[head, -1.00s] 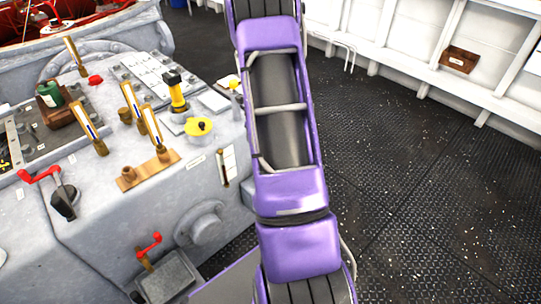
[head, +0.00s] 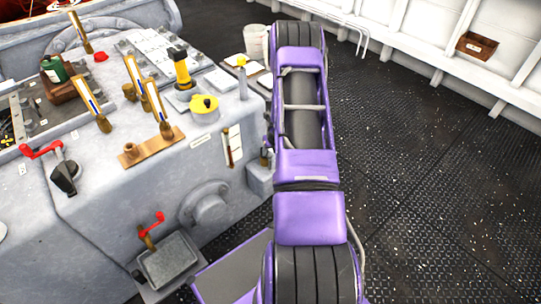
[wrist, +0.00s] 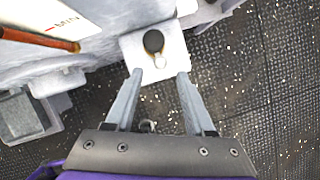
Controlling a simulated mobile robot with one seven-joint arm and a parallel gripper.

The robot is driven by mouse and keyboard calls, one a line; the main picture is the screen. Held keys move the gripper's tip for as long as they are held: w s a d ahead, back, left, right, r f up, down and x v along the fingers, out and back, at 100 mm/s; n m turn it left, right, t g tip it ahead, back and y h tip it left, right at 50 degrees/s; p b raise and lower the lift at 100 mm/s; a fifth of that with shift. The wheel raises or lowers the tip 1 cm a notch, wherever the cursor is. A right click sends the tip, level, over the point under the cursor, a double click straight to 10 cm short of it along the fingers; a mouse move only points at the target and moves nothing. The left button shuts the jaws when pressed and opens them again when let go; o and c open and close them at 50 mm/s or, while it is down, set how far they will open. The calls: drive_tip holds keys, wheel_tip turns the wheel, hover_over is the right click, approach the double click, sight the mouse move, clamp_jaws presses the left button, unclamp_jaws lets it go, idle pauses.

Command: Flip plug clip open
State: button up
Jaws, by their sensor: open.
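In the wrist view, a dark round cap with a pale ring (wrist: 154,43) sits on a light grey block; it may be the plug and its clip, but I cannot tell the clip's position. My gripper (wrist: 160,75) is open and empty, its two fingers pointing toward the block. The ring shows between and just beyond the fingertips, apart from them. In the head view, the small grey block (head: 260,180) stands against the console's right side, partly behind my purple arm. My gripper is hidden there.
The grey console (head: 80,175) with levers, a yellow cap (head: 204,104) and red-handled cranks stands left. A pale bucket (head: 256,42) stands behind my arm. A brown box (head: 478,46) is on the white wall. Dark deck (head: 430,190) is clear on the right.

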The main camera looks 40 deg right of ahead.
sight(270, 156)
drive_tip(key=shift+x, duration=1.95)
clamp_jaws()
